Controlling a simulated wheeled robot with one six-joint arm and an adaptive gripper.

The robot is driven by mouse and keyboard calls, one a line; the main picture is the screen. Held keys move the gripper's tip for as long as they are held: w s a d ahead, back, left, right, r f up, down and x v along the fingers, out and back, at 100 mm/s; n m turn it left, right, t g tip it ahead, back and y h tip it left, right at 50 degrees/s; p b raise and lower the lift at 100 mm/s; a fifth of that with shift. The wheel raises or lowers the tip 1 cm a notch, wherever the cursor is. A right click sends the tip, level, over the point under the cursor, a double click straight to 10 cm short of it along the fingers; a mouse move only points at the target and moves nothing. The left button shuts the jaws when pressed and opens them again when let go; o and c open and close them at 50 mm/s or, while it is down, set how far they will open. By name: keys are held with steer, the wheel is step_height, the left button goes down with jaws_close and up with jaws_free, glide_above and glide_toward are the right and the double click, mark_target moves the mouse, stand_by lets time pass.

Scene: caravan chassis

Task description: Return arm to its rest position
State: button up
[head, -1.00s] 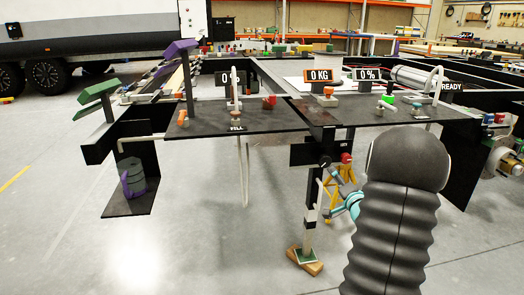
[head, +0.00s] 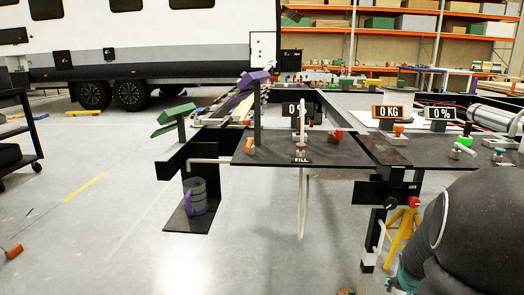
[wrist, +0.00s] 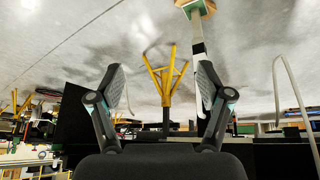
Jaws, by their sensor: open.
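My gripper (wrist: 164,95) is open and empty in the wrist view, its two fingers spread apart with grey pads. The wrist picture appears upside down, with the floor at the top. A yellow stand (wrist: 167,75) shows between the fingers, beyond them. A black and white post (wrist: 199,45) with a wooden block (wrist: 196,8) at its end shows behind the right finger. In the head view my dark arm fills the lower right corner, and the gripper is mostly hidden behind it.
The black chassis shelf (head: 335,150) carries taps, knobs and readouts. A grey and purple jug (head: 197,196) stands on a low plate (head: 178,217) at left. A black cart (head: 20,128) stands at the far left.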

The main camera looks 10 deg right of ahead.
steer(key=s+a+r+n+y, duration=0.1)
steer(key=s+a+r, duration=0.3)
steer(key=a, duration=0.6)
steer(key=s+a+r+n+t+y, duration=0.1)
steer(key=s+a+r+n, duration=0.3)
steer(key=a+r, duration=0.3)
steer(key=s+a+r+n+y, duration=0.2)
steer(key=s+a+r, duration=0.3)
steer(key=a, duration=1)
steer(key=shift+s+r+n+t, duration=0.2)
steer(key=shift+n+t, duration=0.1)
steer(key=shift+n, duration=0.4)
